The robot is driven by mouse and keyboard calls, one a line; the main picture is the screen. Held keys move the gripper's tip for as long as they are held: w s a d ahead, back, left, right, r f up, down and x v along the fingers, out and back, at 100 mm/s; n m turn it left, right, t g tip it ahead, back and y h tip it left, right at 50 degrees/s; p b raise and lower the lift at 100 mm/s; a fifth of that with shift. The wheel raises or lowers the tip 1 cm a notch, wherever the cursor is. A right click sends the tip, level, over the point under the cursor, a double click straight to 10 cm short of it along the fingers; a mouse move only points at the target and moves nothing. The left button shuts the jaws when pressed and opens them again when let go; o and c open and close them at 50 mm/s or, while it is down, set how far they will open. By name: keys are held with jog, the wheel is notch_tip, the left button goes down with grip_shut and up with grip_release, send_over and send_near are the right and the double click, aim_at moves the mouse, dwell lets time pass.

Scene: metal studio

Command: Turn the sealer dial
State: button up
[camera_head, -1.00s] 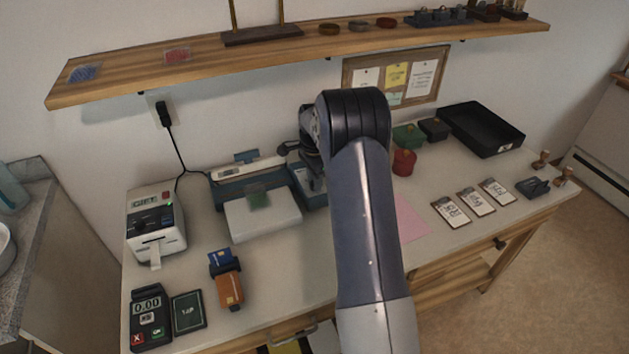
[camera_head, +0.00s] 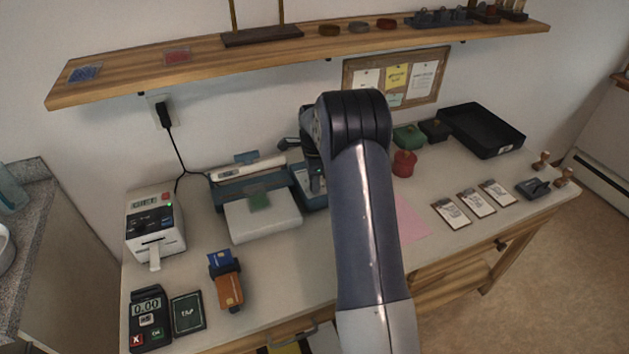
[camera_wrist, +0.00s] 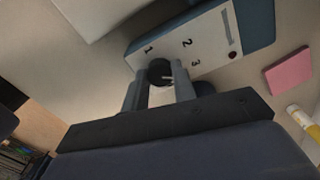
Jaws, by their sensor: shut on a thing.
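The sealer (camera_head: 238,190) is a blue-grey machine with a white platform at its front, left of my arm in the head view. Its white control panel (camera_wrist: 212,42) shows in the wrist view with the numbers 1, 2 and 3, a slot and a small red light. The dark round dial (camera_wrist: 159,71) sits at the panel's lower edge, with a pale mark on its right side. My gripper (camera_wrist: 163,77) is shut on the dial, one finger on each side. In the head view my arm hides the dial and fingertips.
A label printer (camera_head: 155,225), card terminal (camera_head: 148,318) and orange card holder (camera_head: 229,290) stand at left. A red pot (camera_head: 404,163), pink sheet (camera_head: 410,221), several price cards and a black tray (camera_head: 483,131) lie at right. The shelf (camera_head: 200,62) overhangs the back.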

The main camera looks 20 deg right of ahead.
jog(key=o, duration=1)
notch_tip(320, 180, up, 11)
jog(key=shift+b, duration=0.3)
jog(key=shift+f, duration=0.15)
notch_tip(320, 180, down, 11)
jog(key=shift+r+p, duration=0.1)
jog(key=shift+p, duration=0.2)
jog(key=shift+r, duration=0.1)
dwell(0.3)
